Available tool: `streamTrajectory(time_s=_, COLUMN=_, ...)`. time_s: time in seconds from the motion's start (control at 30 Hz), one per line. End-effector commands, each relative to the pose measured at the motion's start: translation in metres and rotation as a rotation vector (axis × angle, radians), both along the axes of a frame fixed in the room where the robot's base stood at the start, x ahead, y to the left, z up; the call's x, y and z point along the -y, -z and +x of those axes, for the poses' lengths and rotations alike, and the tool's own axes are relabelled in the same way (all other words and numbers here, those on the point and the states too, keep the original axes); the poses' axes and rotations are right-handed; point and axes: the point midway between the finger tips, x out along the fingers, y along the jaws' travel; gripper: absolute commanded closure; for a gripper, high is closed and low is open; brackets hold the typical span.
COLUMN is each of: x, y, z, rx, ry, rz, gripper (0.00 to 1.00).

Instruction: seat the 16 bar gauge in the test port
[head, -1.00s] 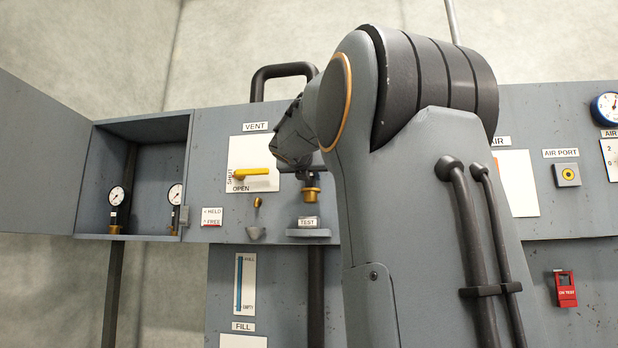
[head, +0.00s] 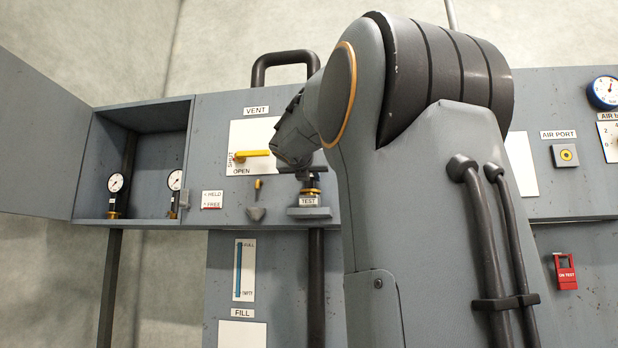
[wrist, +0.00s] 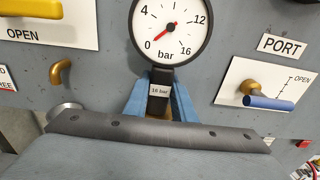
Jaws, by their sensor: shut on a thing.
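The 16 bar gauge (wrist: 168,30) has a white dial, a red needle near 0 and a "16 bar" tag on its black stem. My gripper (wrist: 160,103) is shut on that stem, a blue finger on each side. In the head view my gripper (head: 308,176) is mostly hidden by my arm. A brass fitting (head: 310,191) shows below it, directly above the test port's labelled ledge (head: 308,212). The gauge stands about upright. I cannot tell whether its fitting is inside the port; the lower end is hidden in the wrist view.
A yellow vent lever (head: 253,153) and a brass spout (head: 258,190) over a cup (head: 256,214) are left of the port. A blue-handled port valve (wrist: 268,102) is right of the gauge. An open cabinet (head: 147,219) at left holds two gauges.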

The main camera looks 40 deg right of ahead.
Motion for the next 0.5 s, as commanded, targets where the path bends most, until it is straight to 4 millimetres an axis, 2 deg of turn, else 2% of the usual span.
streamTrajectory(time_s=0.5, x=-0.0003, y=0.0021, z=-0.0005, rx=0.002, ry=0.0, rz=-0.002, gripper=1.0)
